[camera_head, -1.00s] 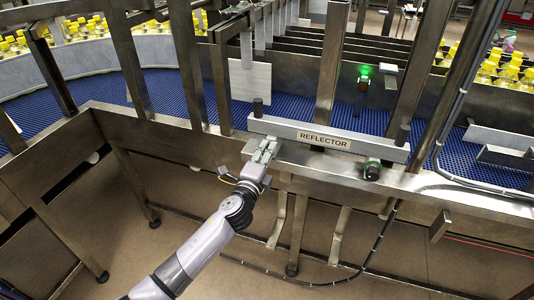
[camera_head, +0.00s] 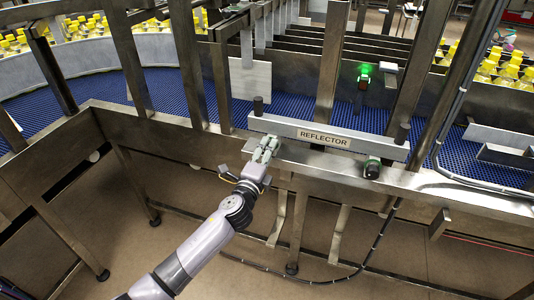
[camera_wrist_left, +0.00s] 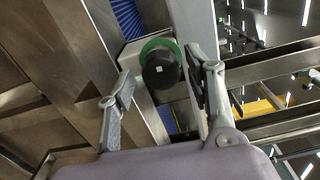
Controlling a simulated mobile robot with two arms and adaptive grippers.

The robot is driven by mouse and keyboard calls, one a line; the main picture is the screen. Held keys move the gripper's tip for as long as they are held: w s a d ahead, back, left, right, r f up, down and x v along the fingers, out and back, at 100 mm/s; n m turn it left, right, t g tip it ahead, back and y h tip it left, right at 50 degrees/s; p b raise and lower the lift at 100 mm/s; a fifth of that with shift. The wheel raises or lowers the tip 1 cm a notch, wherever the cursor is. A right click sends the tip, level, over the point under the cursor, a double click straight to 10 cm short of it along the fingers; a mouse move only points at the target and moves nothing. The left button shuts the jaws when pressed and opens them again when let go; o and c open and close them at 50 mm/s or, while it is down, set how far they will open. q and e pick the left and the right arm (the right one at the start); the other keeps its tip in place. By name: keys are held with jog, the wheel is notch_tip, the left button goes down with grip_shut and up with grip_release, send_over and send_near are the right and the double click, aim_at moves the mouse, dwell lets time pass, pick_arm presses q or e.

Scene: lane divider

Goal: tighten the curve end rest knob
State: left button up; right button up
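A black knob with a green collar (camera_wrist_left: 161,68) shows in the left wrist view, ahead of my left gripper and between the lines of its two fingers. My left gripper (camera_wrist_left: 160,88) is open, with one finger on each side of the knob and visible gaps. In the head view my left gripper (camera_head: 264,148) is at the rail's front face, by the left end of the REFLECTOR bar (camera_head: 325,138), and hides that knob. A second black knob with a green collar (camera_head: 372,169) is at the bar's right end. My right gripper is not in view.
Upright metal posts (camera_head: 333,70) stand behind the rail, over the blue conveyor belt (camera_head: 165,90). A green-lit sensor (camera_head: 364,75) is at the back. A cable (camera_head: 382,235) hangs below the rail. Floor (camera_head: 190,215) is open around my arm.

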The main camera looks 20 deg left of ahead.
pick_arm(q)
jog(key=shift+r, duration=0.1)
jog(key=s, duration=1.2)
jog(key=shift+a, duration=0.2)
jog(key=s+a+f+n+g+b, duration=0.1)
jog(key=s+a+f+n+g, duration=0.15)
jog(key=f, duration=0.95)
jog(key=s+a+f+n+g, duration=0.1)
jog(key=f+n+g, duration=0.15)
jog(key=f, duration=0.95)
jog(key=s+a+f+n+g+y, duration=0.1)
jog(key=s+f+n+g, duration=0.1)
jog(key=s+f, duration=0.45)
jog(key=s+f+n+g, duration=0.15)
jog(key=s+f, duration=0.25)
jog(key=f, duration=0.6)
jog(key=s+f+n+g, duration=0.2)
jog(key=s+f, duration=0.4)
jog(key=s, duration=0.5)
jog(key=s+f+n+g+b, duration=0.1)
jog(key=s+f+n+g, duration=0.2)
jog(key=s+f, duration=0.3)
jog(key=s+f+n+g+b, duration=0.1)
jog(key=s+f+n+g, duration=0.2)
jog(key=s, duration=1.3)
notch_tip(320, 180, down, 4)
jog(key=shift+d+r, duration=0.1)
jog(key=shift+d, duration=0.35)
jog(key=shift+g, duration=0.25)
